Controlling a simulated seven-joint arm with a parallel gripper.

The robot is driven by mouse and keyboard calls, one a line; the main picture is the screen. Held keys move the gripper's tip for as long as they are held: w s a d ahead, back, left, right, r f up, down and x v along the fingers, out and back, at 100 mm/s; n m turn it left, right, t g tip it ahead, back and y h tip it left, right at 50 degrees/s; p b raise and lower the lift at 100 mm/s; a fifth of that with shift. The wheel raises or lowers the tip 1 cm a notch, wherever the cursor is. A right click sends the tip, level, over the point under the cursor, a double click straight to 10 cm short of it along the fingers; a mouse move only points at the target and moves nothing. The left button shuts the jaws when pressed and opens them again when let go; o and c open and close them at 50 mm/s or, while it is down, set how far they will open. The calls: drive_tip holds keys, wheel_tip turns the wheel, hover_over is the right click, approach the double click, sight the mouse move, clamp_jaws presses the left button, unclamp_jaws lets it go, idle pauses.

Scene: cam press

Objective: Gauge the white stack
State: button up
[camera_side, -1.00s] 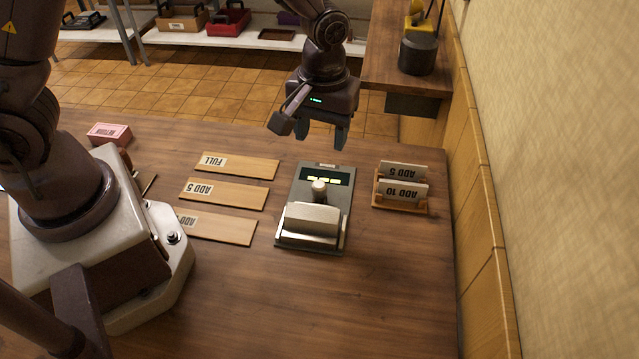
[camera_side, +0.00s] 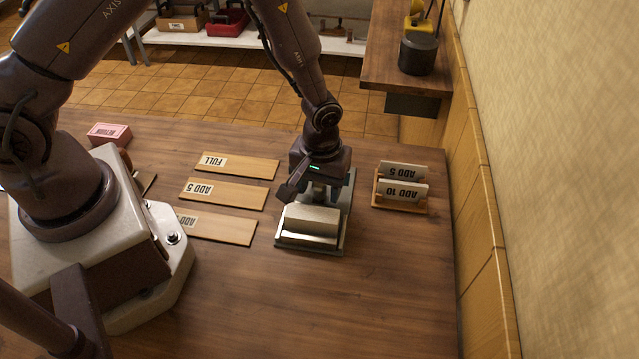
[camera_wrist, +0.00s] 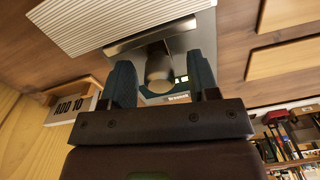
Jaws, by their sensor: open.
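A grey press-like device (camera_side: 345,212) stands on the table, with a pale ribbed block (camera_side: 308,226) at its near end. The block also shows in the wrist view (camera_wrist: 120,22); I cannot tell whether it is the white stack. My gripper (camera_side: 322,196) is low over the device, pointing down. In the wrist view its two dark fingers (camera_wrist: 162,78) are open on either side of a pale round knob (camera_wrist: 158,62); I cannot tell if they touch it. My gripper hides the knob and most of the device's display in the side view.
Wooden boards marked FULL (camera_side: 240,167), ADD 5 (camera_side: 235,196) and ADD (camera_side: 225,230) lie left of the device. A wooden holder (camera_side: 405,207) with ADD 5 and ADD 10 cards (camera_side: 402,191) stands to the right. A pink RETURN block (camera_side: 109,134) is far left. The front table is clear.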

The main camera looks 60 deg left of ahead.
sight(320, 188)
clamp_jaws()
drive_tip(key=shift+s+d, duration=0.3)
drive_tip(key=shift+d, duration=0.05)
unclamp_jaws()
wheel_tip(320, 188, up, 13)
idle(0.6)
drive_tip(key=shift+d, duration=0.1)
